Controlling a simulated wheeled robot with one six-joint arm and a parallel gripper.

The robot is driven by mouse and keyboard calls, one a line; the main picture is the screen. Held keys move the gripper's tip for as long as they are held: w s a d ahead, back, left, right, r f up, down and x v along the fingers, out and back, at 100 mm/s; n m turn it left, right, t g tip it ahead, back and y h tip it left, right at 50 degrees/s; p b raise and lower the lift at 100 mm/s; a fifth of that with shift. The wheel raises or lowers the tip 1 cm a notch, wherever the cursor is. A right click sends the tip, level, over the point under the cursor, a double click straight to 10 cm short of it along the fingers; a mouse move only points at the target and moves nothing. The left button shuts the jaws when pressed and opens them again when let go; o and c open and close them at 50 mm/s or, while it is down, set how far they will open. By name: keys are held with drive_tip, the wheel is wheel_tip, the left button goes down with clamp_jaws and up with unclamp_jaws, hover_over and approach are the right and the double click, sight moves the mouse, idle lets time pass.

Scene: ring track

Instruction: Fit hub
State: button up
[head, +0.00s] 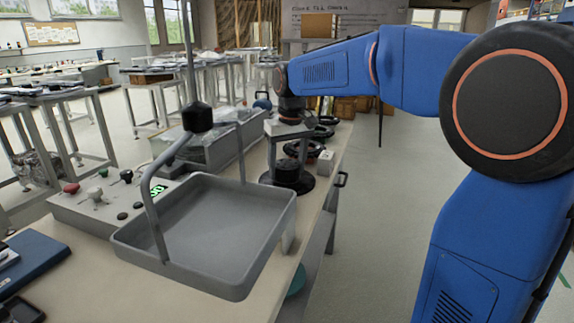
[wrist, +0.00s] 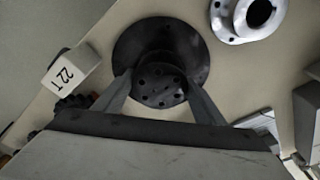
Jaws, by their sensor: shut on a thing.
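The hub (wrist: 160,86) is black, with a round bolt-holed face, and shows in the middle of the wrist view. A wide black disc (wrist: 190,45) with holes lies around and below it; I cannot tell whether they are one piece. My gripper (wrist: 160,97) is shut on the hub, one finger on each side. In the head view my gripper (head: 288,150) points down over the bench, with its fingertips hard to make out. The black disc (head: 287,185) there appears to rest on the bench top.
A white block marked 22T (wrist: 70,70) stands beside the disc. A pale flanged ring (wrist: 252,18) lies at the top right. Dark rings (head: 322,131) lie farther back. A grey handled tray (head: 215,225) and a control box (head: 90,205) fill the near bench. The bench edge is close on the right.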

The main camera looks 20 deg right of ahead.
sight(291, 167)
drive_tip(key=shift+f, duration=0.25)
drive_tip(key=o, duration=1.6)
drive_tip(key=shift+o, duration=0.2)
wheel_tip(291, 167, up, 17)
drive_tip(key=s, duration=0.2)
drive_tip(key=shift+s+d, duration=0.2)
drive_tip(key=shift+s, duration=0.1)
drive_tip(key=s+d+f+m+t, duration=0.1)
drive_tip(key=s+d+f, duration=0.2)
drive_tip(key=s+f, duration=1.1)
drive_tip(key=s+d+f+t, duration=0.2)
drive_tip(key=s+d+f, duration=0.1)
drive_tip(key=s+f, duration=1)
drive_tip(key=s, duration=0.3)
drive_tip(key=shift+s+d+f+m, duration=0.3)
drive_tip(key=shift+s+f+m, duration=0.1)
